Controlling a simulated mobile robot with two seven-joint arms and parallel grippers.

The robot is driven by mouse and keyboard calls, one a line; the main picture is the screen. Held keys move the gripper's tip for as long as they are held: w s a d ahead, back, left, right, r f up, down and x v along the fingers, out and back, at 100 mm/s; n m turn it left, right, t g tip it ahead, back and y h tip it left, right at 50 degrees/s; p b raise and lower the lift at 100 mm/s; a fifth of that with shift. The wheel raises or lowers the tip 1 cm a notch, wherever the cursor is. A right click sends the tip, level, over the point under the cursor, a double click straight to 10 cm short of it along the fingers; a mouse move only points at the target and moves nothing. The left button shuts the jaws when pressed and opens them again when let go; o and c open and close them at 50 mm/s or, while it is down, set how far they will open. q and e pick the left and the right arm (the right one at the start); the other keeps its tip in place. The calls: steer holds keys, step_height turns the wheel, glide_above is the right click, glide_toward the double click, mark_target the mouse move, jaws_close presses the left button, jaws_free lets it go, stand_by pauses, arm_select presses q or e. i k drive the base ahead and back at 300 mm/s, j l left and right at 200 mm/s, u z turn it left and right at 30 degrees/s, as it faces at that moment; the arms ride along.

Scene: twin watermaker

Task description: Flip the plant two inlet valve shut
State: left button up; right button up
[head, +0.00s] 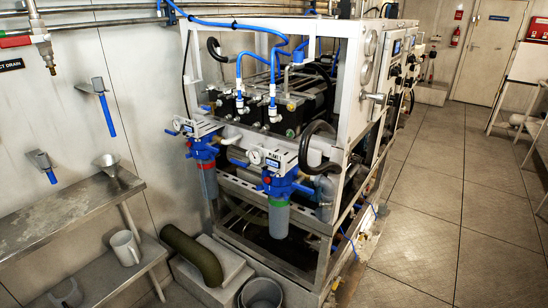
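Two blue filter housings hang on the front of the white-framed watermaker rack. The left housing (204,150) has a red band, and the right housing (277,187) has a green band. Each has a white label plate above it; the right plate (272,157) seems to read "PLANT 1", and the left plate (197,130) is too small to read surely. Blue handles show beside the housings: one at the left housing (171,132) and one at the right housing (240,163). I cannot tell which is the plant two inlet valve. Neither gripper is in view.
Floor (440,200) at right is clear.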

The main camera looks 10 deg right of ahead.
mark_target(207, 146)
steer(key=i+z, duration=0.25)
steer(key=i, duration=0.75)
